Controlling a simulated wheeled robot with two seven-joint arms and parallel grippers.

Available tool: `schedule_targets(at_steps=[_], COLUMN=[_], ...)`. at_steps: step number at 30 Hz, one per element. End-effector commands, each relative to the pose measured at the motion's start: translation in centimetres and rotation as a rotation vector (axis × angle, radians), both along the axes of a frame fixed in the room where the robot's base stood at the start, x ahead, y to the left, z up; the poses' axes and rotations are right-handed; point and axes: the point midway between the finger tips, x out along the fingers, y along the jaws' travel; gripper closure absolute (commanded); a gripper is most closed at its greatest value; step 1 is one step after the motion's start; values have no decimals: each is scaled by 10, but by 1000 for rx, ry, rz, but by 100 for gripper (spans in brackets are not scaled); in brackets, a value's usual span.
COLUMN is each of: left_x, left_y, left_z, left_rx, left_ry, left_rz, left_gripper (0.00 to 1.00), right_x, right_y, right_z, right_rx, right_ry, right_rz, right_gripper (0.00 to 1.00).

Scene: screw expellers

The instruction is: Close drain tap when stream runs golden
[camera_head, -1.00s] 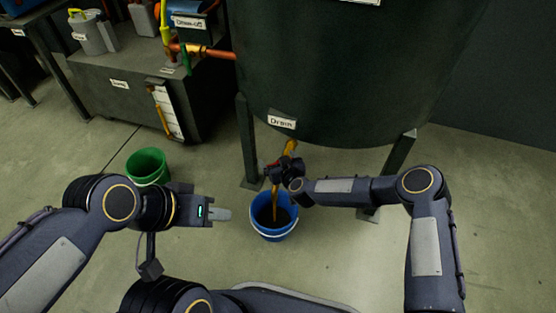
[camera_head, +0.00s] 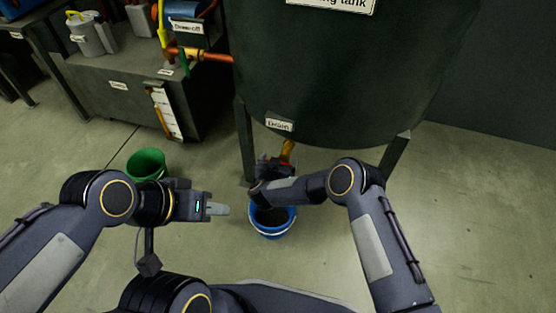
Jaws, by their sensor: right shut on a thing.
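The drain tap (camera_head: 288,150), a yellow-orange fitting, sticks out below the "Drain" label (camera_head: 279,125) on the dark green tank (camera_head: 350,80). My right gripper (camera_head: 268,168) is at the tap, shut on its handle, which it mostly hides. A blue bucket (camera_head: 272,232) with dark contents stands under the tap. My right forearm covers part of the gap between tap and bucket, and I see no stream there. My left gripper (camera_head: 217,209) hangs left of the blue bucket, apart from it, with nothing visible in it; its fingers are seen side-on.
A green bucket (camera_head: 147,163) stands on the floor behind my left arm. The tank's legs (camera_head: 244,145) flank the tap. A grey box-shaped unit (camera_head: 120,105) with pipes stands at the back left. The floor on the right is clear.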

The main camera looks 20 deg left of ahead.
Motion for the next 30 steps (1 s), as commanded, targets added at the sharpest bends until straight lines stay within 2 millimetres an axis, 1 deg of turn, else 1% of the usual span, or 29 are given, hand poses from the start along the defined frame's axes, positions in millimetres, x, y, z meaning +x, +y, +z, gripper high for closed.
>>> schedule_targets(at_steps=[7,20,21,22,23,30], left_x=[0,0,0,0,0,0], left_y=[0,0,0,0,0,0], left_z=[-2,-2,-2,-2,-2,-1], left_rx=[0,0,0,0,0,0], left_ry=[0,0,0,0,0,0], left_rz=[0,0,0,0,0,0], left_gripper=[64,64,64,64,64,64], right_x=[-1,-1,-1,-1,-1,-2], right_y=[-1,-2,-2,-2,-2,-1], right_z=[-2,-2,-2,-2,-2,0], right_rx=[0,0,1,0,0,1], right_ry=[2,5,5,5,4,3], right_rz=[-63,-74,-74,-74,-74,-72], right_gripper=[32,32,6,3,0,0])
